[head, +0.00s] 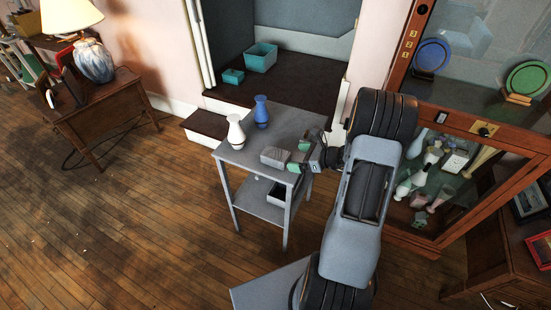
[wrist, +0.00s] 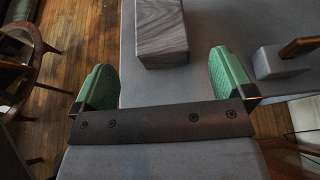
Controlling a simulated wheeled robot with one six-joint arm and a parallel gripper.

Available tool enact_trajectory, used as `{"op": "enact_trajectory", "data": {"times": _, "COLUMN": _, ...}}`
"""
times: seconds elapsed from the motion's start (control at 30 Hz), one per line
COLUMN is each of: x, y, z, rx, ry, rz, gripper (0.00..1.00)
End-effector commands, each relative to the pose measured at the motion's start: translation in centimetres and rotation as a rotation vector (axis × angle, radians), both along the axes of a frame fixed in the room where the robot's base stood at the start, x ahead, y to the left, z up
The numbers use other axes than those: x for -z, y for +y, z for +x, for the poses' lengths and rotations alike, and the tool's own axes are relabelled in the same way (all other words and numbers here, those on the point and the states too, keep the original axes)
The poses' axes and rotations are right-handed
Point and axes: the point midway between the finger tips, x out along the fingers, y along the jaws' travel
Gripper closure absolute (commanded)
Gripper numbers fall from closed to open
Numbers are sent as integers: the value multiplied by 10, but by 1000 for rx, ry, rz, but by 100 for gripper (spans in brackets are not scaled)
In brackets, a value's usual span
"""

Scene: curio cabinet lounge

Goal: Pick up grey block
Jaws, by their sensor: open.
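The grey block (head: 274,157) lies on the top of a small grey table (head: 282,125), near its front right edge. In the wrist view the block (wrist: 161,32) shows a streaked grey surface, cut off by the top of the picture. My gripper (head: 299,158) is just to the right of the block in the head view. In the wrist view my gripper (wrist: 170,78) has its two green fingers wide apart. The block lies ahead of them, in line with the gap, a little nearer the left finger. Nothing is held.
A white vase (head: 236,132) and a blue vase (head: 262,111) stand behind the block. A small grey piece with a wooden part (wrist: 280,62) sits right of the right finger. A glass-fronted cabinet (head: 483,129) stands right of my arm. A lower shelf (head: 258,207) holds a bin.

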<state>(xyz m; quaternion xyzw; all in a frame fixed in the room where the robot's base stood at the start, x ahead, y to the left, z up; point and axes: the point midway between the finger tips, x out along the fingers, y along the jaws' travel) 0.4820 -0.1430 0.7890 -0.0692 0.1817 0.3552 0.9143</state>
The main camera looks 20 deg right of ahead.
Motion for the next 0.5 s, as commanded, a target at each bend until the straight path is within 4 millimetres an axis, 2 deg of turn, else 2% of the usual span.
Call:
{"op": "enact_trajectory", "data": {"times": 0.1, "x": 6, "y": 10, "z": 11, "rx": -3, "ry": -1, "rz": -2, "gripper": 0}}
{"op": "enact_trajectory", "data": {"times": 0.37, "x": 12, "y": 19, "z": 20, "rx": -3, "ry": 1, "rz": -2, "gripper": 0}}
{"op": "enact_trajectory", "data": {"times": 0.5, "x": 19, "y": 30, "z": 33, "rx": -4, "ry": 1, "rz": -2, "gripper": 0}}
